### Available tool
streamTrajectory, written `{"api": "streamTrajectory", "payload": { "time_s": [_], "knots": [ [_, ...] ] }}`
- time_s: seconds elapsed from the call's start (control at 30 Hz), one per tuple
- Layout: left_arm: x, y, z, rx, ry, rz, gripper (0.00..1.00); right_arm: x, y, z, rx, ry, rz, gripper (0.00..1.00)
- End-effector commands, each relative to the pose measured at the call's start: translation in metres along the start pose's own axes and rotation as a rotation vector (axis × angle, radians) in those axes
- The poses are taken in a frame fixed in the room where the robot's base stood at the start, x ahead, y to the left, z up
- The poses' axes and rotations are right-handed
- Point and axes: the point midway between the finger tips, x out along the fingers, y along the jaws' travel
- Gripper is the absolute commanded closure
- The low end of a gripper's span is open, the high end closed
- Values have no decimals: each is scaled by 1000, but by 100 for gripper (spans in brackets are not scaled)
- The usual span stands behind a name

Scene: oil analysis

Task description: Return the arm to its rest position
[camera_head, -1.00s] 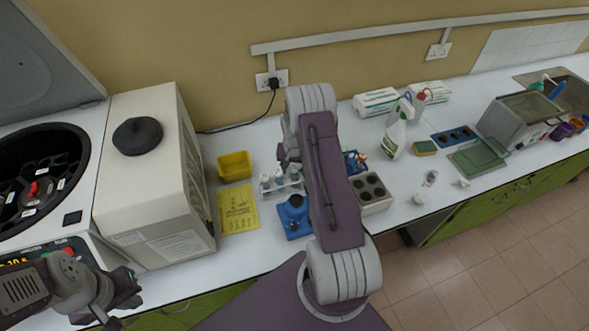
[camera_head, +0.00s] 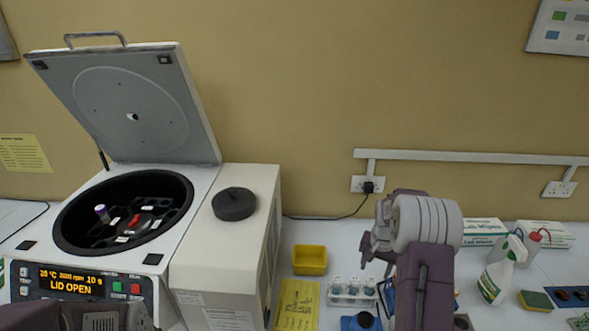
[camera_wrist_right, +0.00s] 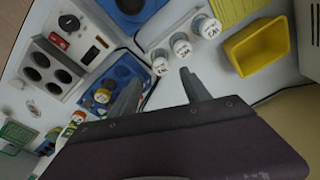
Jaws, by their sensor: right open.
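My right arm reaches up over the bench in the head view, and its gripper (camera_head: 374,246) is just above and behind the white vial rack (camera_head: 352,299). In the right wrist view the two fingers (camera_wrist_right: 160,88) are apart with nothing between them. Several white-capped vials (camera_wrist_right: 182,46) stand in the rack beyond the fingertips. Part of my left arm shows at the bottom left of the head view, in front of the centrifuge (camera_head: 140,240); its fingers are not clear.
The centrifuge lid (camera_head: 130,100) stands open. A yellow tray (camera_head: 310,260) and yellow sheet (camera_head: 298,302) lie left of the rack. A spray bottle (camera_head: 496,272), sponge (camera_head: 536,301) and wipes boxes (camera_head: 484,232) stand at right. A block with several wells (camera_wrist_right: 45,72) is near my right gripper.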

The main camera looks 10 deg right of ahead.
Motion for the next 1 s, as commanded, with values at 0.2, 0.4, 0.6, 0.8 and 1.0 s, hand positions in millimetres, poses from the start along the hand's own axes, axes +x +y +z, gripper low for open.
{"api": "streamTrajectory", "payload": {
  "time_s": [0.2, 0.4, 0.6, 0.8, 1.0],
  "knots": [
    [34, -1, 4, 0, 0, 0, 100, -24, -65, 25, -151, 83, -56, 45],
    [70, -1, 7, 0, 0, 0, 100, -33, -88, 166, -445, 60, -111, 45],
    [72, -1, 8, 0, 0, 0, 100, -14, -39, 259, -648, -20, -100, 45],
    [71, -1, 7, 0, 0, 0, 100, -6, -31, 268, -736, -26, -100, 45],
    [71, -1, 7, 0, 0, 0, 100, -6, -31, 268, -734, -27, -100, 45]
  ]
}}
